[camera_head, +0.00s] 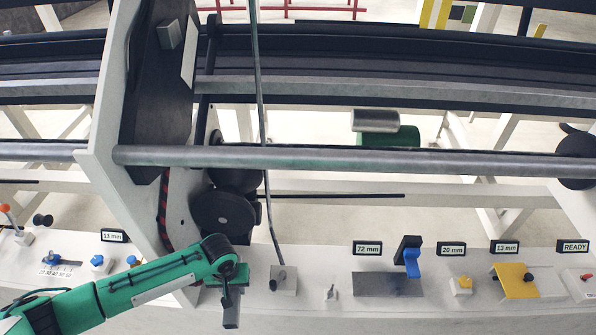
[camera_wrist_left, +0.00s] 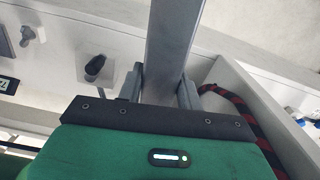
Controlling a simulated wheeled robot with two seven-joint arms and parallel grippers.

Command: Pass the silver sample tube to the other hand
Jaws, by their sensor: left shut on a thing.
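My left gripper (camera_head: 230,294) is at the front edge of the control panel, left of the thin upright rod. In the left wrist view its two fingers (camera_wrist_left: 161,88) are shut on a long, flat-sided silver-grey piece, which I take for the silver sample tube (camera_wrist_left: 172,45). The tube runs up out of that view, so its far end is hidden there. In the head view a short grey length of the tube (camera_head: 232,316) shows below the gripper. My right gripper is in neither view.
The control panel (camera_head: 322,262) carries a blue-handled lever (camera_head: 411,262), a yellow block (camera_head: 515,280), knobs and small labels. The thin rod (camera_head: 262,120) rises close to my left gripper. A rack rail (camera_head: 350,160) crosses behind. A red-black cable (camera_wrist_left: 250,118) lies beside the fingers.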

